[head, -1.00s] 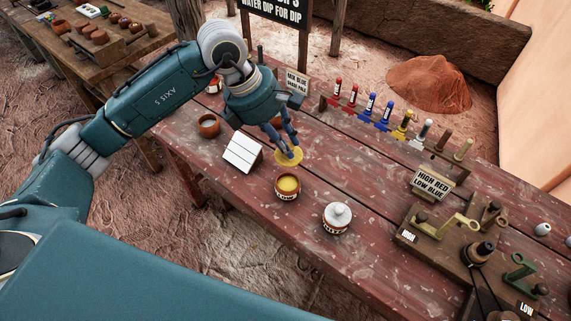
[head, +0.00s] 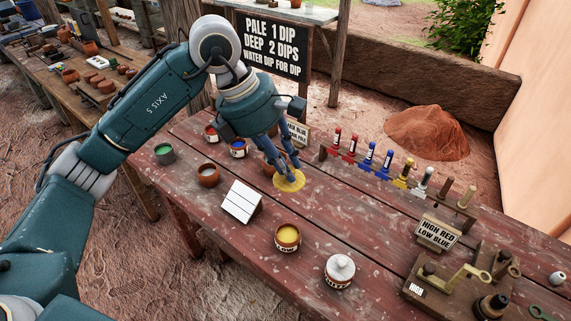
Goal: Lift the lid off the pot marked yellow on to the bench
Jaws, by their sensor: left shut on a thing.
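The pot marked yellow (head: 287,239) stands open on the bench (head: 190,190), with yellow colour showing inside. Its writing is too small to read surely. My left gripper (head: 287,172) is behind the pot, shut on a flat yellow disc, which looks like the lid (head: 291,182). The lid is apart from the pot, low over the bench boards; I cannot tell whether it touches them. The fingers hide the lid's middle. My right gripper is not in view.
A white-lidded pot (head: 340,271) stands to the right, and a white tile stand (head: 240,202) to the left. Several small pots stand left of and behind my gripper. A rack (head: 385,170) of coloured tubes is to the right. Bare boards lie between lid and rack.

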